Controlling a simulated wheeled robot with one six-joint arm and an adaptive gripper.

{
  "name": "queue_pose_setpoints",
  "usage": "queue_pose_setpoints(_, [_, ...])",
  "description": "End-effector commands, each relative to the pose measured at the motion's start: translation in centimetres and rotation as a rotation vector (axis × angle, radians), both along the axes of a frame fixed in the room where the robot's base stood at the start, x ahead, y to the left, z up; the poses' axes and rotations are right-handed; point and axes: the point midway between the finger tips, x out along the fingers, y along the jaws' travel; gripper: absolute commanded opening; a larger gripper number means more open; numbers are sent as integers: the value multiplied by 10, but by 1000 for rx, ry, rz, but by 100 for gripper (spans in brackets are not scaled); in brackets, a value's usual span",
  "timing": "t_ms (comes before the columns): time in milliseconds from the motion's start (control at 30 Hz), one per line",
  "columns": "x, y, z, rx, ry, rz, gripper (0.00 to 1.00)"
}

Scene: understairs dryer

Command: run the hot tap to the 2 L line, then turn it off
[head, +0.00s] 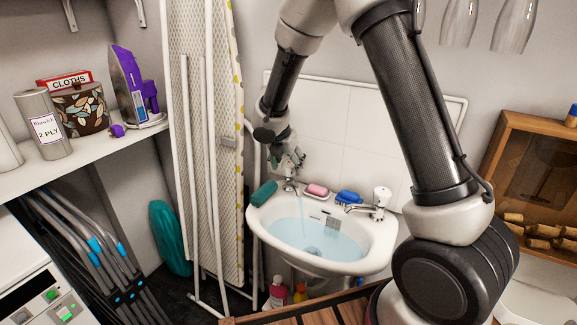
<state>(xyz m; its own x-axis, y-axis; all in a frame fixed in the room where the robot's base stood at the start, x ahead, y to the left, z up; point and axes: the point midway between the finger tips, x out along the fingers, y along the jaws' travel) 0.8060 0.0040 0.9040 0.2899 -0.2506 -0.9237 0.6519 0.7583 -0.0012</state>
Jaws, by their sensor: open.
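A white basin (262,222) is fixed to the tiled wall and holds pale blue water (290,236). The left tap (290,186) is running, and a thin stream falls from its spout into the basin. The right tap (381,198) has a white-topped handle, and no stream shows under it. A small marked label (325,220) is on the basin's inner back wall; its lines are too small to read. My gripper (291,163) is open just above the left tap, pointing down. Its fingers partly hide the tap's top, and I cannot tell whether they touch it.
Pink soap (317,190), a blue brush (348,197) and a green item (263,193) lie on the basin rim. An ironing board (210,130) stands close on the left. Bottles (278,292) stand below. A wooden cabinet (530,140) is at right.

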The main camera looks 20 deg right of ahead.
Motion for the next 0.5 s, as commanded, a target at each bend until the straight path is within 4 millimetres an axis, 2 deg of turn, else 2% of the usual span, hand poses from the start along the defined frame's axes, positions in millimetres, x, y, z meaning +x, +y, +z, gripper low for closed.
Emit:
queue_pose_setpoints(100, [2,-3,-9,-1,2,-1,65])
queue_pose_setpoints(367, [3,-3,-10,1,0,-2,65])
queue_pose_setpoints(500, [3,-3,-10,1,0,-2,43])
